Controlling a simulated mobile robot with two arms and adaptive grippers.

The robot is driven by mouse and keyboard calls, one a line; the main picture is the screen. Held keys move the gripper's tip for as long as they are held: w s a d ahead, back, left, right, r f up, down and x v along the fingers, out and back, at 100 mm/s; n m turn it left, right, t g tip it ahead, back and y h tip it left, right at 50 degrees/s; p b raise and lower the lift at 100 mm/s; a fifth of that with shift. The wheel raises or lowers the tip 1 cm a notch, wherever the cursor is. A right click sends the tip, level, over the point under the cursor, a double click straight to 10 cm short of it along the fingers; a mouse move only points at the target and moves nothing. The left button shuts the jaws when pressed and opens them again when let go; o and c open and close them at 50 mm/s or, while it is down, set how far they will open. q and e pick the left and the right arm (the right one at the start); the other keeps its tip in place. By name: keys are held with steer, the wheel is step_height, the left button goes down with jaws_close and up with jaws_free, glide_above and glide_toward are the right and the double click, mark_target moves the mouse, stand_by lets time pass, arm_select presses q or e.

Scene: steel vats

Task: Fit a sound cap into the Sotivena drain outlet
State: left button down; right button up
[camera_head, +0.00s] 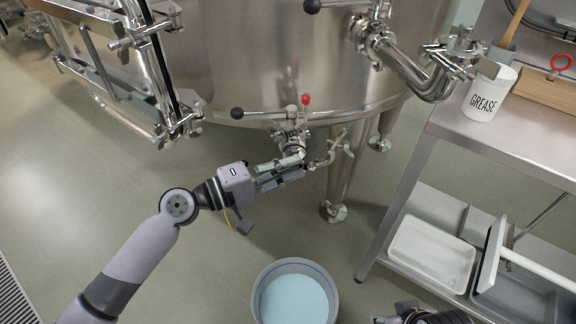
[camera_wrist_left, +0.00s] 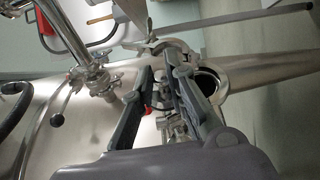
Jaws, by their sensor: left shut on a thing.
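A steel vat drain outlet (camera_head: 292,140) with a red-knobbed valve handle (camera_head: 305,99) sits low on the vat. In the left wrist view, a round open mouth with a dark bore (camera_wrist_left: 207,82) shows beside the right finger. My left gripper (camera_head: 290,163) is at the outlet, shut on a small part whose outline is mostly hidden by the fingers; I cannot tell whether it is a cap. A loose-looking clamp (camera_head: 332,148) is right of the outlet. Dark parts of my right arm show at the bottom edge.
A grey bucket with pale blue liquid (camera_head: 295,268) stands on the floor below. A vat leg (camera_head: 338,180) is right of the outlet.

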stand_by(0.7)
steer(key=shift+f, duration=0.4)
steer(key=shift+r, duration=0.15)
steer(key=shift+w+r, duration=0.1)
steer(key=shift+r, duration=0.2)
steer(key=shift+f, duration=0.25)
stand_by(0.5)
steer(key=shift+b+x, duration=0.85)
steer(key=shift+b, duration=0.25)
steer(key=shift+a, duration=0.15)
